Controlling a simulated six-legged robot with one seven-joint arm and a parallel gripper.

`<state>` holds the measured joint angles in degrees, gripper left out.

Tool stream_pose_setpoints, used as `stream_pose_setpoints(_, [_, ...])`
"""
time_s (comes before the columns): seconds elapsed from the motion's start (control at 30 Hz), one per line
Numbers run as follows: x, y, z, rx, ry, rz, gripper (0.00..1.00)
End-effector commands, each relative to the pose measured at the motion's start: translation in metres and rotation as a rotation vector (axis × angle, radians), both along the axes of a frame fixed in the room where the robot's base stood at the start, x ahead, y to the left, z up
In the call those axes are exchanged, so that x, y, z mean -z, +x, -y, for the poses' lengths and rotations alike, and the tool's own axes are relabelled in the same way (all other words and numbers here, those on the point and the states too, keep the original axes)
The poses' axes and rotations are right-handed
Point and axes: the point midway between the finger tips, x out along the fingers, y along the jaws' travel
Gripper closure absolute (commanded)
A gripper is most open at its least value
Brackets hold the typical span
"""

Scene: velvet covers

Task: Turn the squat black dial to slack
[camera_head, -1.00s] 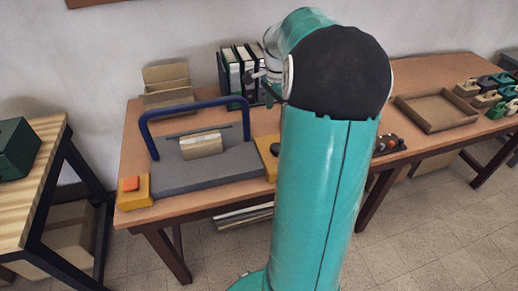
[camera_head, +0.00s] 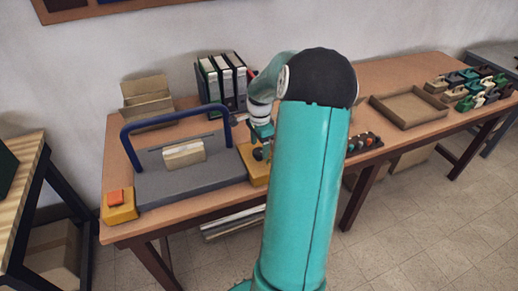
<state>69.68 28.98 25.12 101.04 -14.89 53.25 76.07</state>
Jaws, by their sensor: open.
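The squat black dial (camera_head: 258,154) sits on a yellow block (camera_head: 256,175) at the right end of a grey machine bed (camera_head: 190,184). My gripper (camera_head: 264,143) is just above and slightly to the right of the dial, pointing down. It is open; its fingers are small and partly hidden by my teal arm. I cannot tell whether they touch the dial or stand apart from it. Any marking for slack is too small to read.
A blue hoop handle (camera_head: 172,122) arches over the bed, which carries a cream block (camera_head: 184,155). An orange button (camera_head: 116,197) is on the left yellow box. Binders (camera_head: 222,82) stand behind. An empty tray (camera_head: 408,106) lies to the right.

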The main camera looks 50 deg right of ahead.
Motion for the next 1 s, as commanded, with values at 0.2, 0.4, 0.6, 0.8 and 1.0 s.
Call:
stream_pose_setpoints(0.2, [0.017,0.0,-0.003,-0.001,0.001,0.0,0.35])
stream_pose_setpoints(0.4, [0.018,0.0,-0.003,-0.002,0.0,0.0,0.35])
stream_pose_setpoints(0.6, [0.018,0.0,-0.003,-0.002,0.0,0.0,0.65])
stream_pose_setpoints(0.8, [0.018,0.0,-0.003,-0.004,0.0,0.0,0.8])
stream_pose_setpoints(1.0, [0.017,0.001,-0.004,-0.031,0.0,0.0,0.8])
